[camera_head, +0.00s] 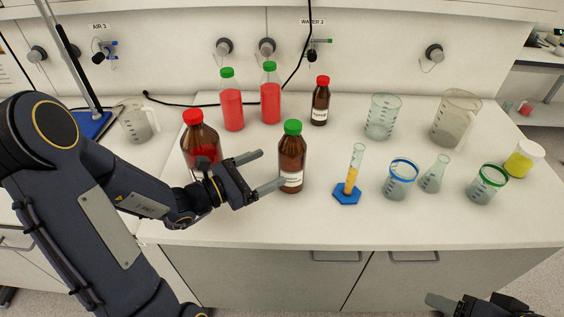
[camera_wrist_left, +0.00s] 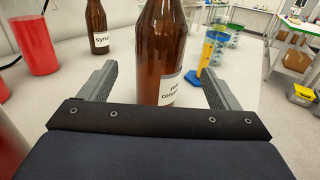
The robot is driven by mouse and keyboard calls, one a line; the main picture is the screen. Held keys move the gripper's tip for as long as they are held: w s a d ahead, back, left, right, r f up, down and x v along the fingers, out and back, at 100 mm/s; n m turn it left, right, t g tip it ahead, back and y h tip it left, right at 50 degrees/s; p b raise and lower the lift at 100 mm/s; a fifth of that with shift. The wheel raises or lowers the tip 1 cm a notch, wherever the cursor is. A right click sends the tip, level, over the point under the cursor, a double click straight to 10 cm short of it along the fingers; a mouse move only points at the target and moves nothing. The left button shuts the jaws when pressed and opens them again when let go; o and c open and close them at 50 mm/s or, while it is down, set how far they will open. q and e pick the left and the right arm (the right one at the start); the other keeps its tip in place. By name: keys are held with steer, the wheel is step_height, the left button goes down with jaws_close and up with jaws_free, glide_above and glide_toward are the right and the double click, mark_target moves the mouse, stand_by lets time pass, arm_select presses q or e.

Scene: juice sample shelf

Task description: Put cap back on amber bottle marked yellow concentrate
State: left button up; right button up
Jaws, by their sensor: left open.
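The amber bottle (camera_head: 291,160) stands upright on the bench with a green cap (camera_head: 292,127) on its top; I cannot tell how tightly the cap sits. In the left wrist view the amber bottle (camera_wrist_left: 160,50) shows a white label, partly cut off, reading something like "yellow concentrate"; its top is out of frame. My left gripper (camera_head: 271,168) is open, its fingers pointing at the bottle from the left. In the wrist view the bottle appears between the two fingers, gripped by neither. My right gripper (camera_head: 440,300) is only partly in view at the bottom right.
A large red-capped amber bottle (camera_head: 193,137) stands close behind my left gripper. A blue-based cylinder (camera_head: 347,193) and blue-rimmed beaker (camera_head: 399,184) stand to the right. Behind are two red green-capped bottles (camera_head: 232,110) and a small amber bottle (camera_head: 320,105). The front bench strip is clear.

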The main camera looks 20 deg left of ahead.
arm_select(q)
steer(key=shift+v, duration=1.1)
steer(key=s+d+r+m+g+h, duration=0.1)
steer(key=s+d+r+m+g, duration=0.1)
steer(key=s+d+m+g, duration=0.35)
steer(key=s+d+r+m+g, duration=0.2)
steer(key=s+d+m+g, duration=0.15)
steer(key=s+m, duration=0.45)
steer(key=s+a+f+m+y, duration=0.1)
steer(key=s+a+m+y, duration=0.2)
steer(key=m, duration=0.3)
steer(key=s+a+f+m+t+y, duration=0.1)
steer(key=s+a+m+y, duration=0.1)
steer(key=a+m+y, duration=0.3)
steer(key=shift+s+m+y, duration=0.4)
steer(key=shift+m, duration=0.55)
